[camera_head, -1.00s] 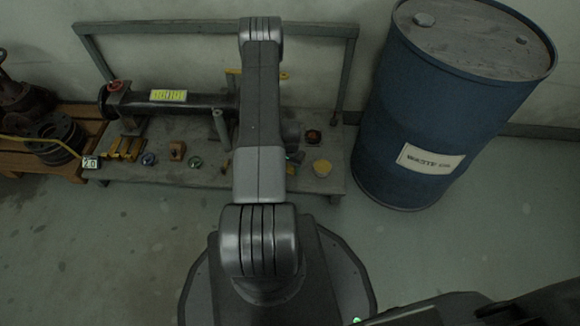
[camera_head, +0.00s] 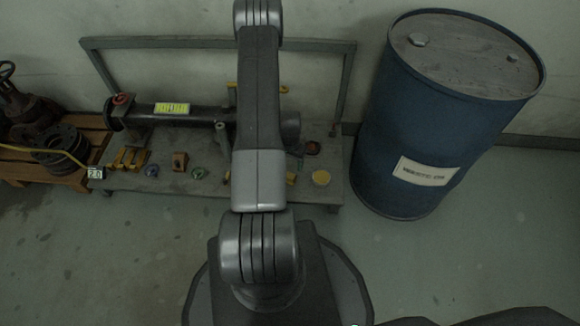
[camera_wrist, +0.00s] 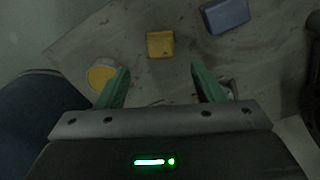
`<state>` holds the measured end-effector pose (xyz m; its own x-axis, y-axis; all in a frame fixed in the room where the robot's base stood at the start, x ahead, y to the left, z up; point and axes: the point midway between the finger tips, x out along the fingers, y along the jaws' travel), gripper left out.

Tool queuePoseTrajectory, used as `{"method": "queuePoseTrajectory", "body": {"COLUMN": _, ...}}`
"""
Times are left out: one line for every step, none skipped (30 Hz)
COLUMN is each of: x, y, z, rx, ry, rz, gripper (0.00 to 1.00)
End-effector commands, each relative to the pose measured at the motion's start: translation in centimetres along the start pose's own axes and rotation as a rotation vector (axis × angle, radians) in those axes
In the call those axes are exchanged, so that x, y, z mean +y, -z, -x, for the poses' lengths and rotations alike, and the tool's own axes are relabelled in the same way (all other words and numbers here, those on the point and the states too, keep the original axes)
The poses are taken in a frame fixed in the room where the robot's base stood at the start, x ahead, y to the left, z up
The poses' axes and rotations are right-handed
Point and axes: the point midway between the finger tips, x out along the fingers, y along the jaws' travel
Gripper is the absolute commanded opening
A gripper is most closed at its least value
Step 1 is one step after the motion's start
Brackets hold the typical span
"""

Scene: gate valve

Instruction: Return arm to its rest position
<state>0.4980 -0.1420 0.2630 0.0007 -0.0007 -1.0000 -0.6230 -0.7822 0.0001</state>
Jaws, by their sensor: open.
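In the head view my arm rises from my base and reaches up past the top edge of the picture, hiding part of the bench; my gripper is not seen there. In the wrist view my gripper (camera_wrist: 158,92) shows two green fingers, spread wide with nothing between them. Below and beyond the fingers lie a yellow block (camera_wrist: 160,44), a yellow disc (camera_wrist: 101,75) and a grey-blue block (camera_wrist: 226,14) on a grey surface. The gripper is apart from them.
A low grey bench (camera_head: 130,182) with an upright frame carries a dark pipe (camera_head: 190,113) and several small parts. A blue drum (camera_head: 430,120) stands at its right. A wooden pallet (camera_head: 70,180) with rusty valve parts is at left. The floor in front is clear.

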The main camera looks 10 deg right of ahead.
Motion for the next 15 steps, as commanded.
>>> {"method": "queuePoseTrajectory", "body": {"x": -0.03, "y": 0.04, "z": 0.73, "rx": 0.001, "ry": 0.001, "rz": 0.0, "gripper": 0.62}}
{"method": "queuePoseTrajectory", "body": {"x": -0.02, "y": 0.04, "z": 0.92, "rx": 0.001, "ry": 0.001, "rz": 0.0, "gripper": 0.62}}
{"method": "queuePoseTrajectory", "body": {"x": -0.02, "y": 0.03, "z": 1.12, "rx": 0.001, "ry": 0.0, "rz": 0.0, "gripper": 0.62}}
{"method": "queuePoseTrajectory", "body": {"x": -0.01, "y": 0.02, "z": 1.23, "rx": 0.001, "ry": 0.0, "rz": 0.0, "gripper": 0.62}}
{"method": "queuePoseTrajectory", "body": {"x": -0.01, "y": 0.02, "z": 1.3, "rx": 0.0, "ry": 0.0, "rz": 0.0, "gripper": 0.62}}
{"method": "queuePoseTrajectory", "body": {"x": -0.01, "y": 0.01, "z": 1.36, "rx": 0.0, "ry": 0.0, "rz": 0.0, "gripper": 0.62}}
{"method": "queuePoseTrajectory", "body": {"x": -0.01, "y": 0.01, "z": 1.38, "rx": 0.0, "ry": 0.0, "rz": 0.0, "gripper": 0.62}}
{"method": "queuePoseTrajectory", "body": {"x": -0.01, "y": 0.01, "z": 1.37, "rx": 0.0, "ry": 0.0, "rz": 0.0, "gripper": 0.62}}
{"method": "queuePoseTrajectory", "body": {"x": -0.01, "y": 0.01, "z": 1.36, "rx": 0.0, "ry": 0.0, "rz": 0.0, "gripper": 0.62}}
{"method": "queuePoseTrajectory", "body": {"x": -0.01, "y": 0.01, "z": 1.35, "rx": 0.0, "ry": 0.0, "rz": 0.0, "gripper": 0.62}}
{"method": "queuePoseTrajectory", "body": {"x": -0.01, "y": 0.01, "z": 1.34, "rx": 0.0, "ry": 0.0, "rz": 0.0, "gripper": 0.62}}
{"method": "queuePoseTrajectory", "body": {"x": -0.01, "y": 0.01, "z": 1.34, "rx": 0.0, "ry": 0.0, "rz": 0.0, "gripper": 0.62}}
{"method": "queuePoseTrajectory", "body": {"x": -0.01, "y": 0.01, "z": 1.34, "rx": 0.0, "ry": 0.0, "rz": 0.0, "gripper": 0.62}}
{"method": "queuePoseTrajectory", "body": {"x": -0.01, "y": 0.01, "z": 1.33, "rx": 0.0, "ry": 0.0, "rz": 0.0, "gripper": 0.62}}
{"method": "queuePoseTrajectory", "body": {"x": 0.0, "y": 0.01, "z": 1.28, "rx": 0.0, "ry": 0.0, "rz": 0.0, "gripper": 0.62}}
